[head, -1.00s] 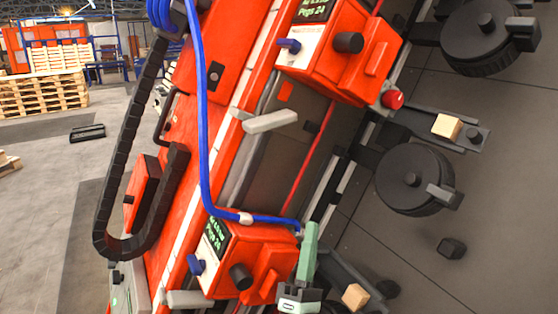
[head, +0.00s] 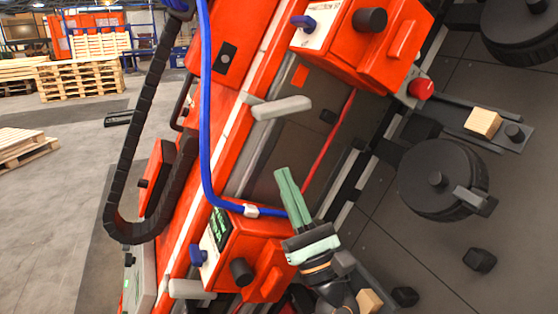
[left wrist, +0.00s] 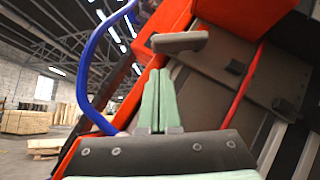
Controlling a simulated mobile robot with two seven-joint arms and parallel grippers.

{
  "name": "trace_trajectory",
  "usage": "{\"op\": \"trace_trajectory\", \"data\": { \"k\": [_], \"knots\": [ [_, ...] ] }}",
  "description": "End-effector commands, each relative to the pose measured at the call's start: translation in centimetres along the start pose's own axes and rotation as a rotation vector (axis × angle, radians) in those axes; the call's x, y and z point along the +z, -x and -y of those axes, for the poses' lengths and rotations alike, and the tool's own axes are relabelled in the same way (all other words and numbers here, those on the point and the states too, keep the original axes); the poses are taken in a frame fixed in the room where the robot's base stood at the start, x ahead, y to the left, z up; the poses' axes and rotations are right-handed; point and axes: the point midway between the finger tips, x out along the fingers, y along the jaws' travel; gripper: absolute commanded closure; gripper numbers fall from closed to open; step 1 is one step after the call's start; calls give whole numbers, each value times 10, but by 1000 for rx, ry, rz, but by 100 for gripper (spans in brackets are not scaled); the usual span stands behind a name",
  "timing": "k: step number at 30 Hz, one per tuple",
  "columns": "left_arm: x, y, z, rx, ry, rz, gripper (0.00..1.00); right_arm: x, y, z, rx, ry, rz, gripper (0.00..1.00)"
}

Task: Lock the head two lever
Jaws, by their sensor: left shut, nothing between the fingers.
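Two red heads sit on a tilted red beam in the head view, an upper one (head: 385,45) and a lower one (head: 262,250). Each has a grey lever near it: the upper lever (head: 282,107) and the lower lever (head: 190,289). I cannot read which head is number two. My left gripper (head: 284,174) has green fingers, closed together and empty. It is below the upper lever and apart from it, above the lower head. In the left wrist view its fingers (left wrist: 158,84) point up toward a grey lever (left wrist: 179,41). My right gripper is not in view.
A blue hose (head: 205,110) runs down the beam and crosses close to my left fingers. A red button (head: 421,89), black wheels (head: 443,180) and wooden blocks (head: 482,122) lie to the right. Pallets (head: 80,78) stand on open floor at the far left.

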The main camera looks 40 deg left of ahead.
Motion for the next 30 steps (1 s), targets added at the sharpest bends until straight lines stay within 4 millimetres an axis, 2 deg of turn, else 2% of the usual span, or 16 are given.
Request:
{"op": "trace_trajectory", "data": {
  "k": [6, 13, 19, 30],
  "knots": [
    [4, -43, 0, 2, -1, 4, 100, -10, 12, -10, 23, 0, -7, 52],
    [3, -78, 0, 1, -1, 3, 100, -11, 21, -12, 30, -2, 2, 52],
    [1, -89, 0, -1, -1, 1, 100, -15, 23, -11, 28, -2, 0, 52],
    [0, -89, 0, -2, -1, 1, 100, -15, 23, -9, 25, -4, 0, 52]
  ]
}}
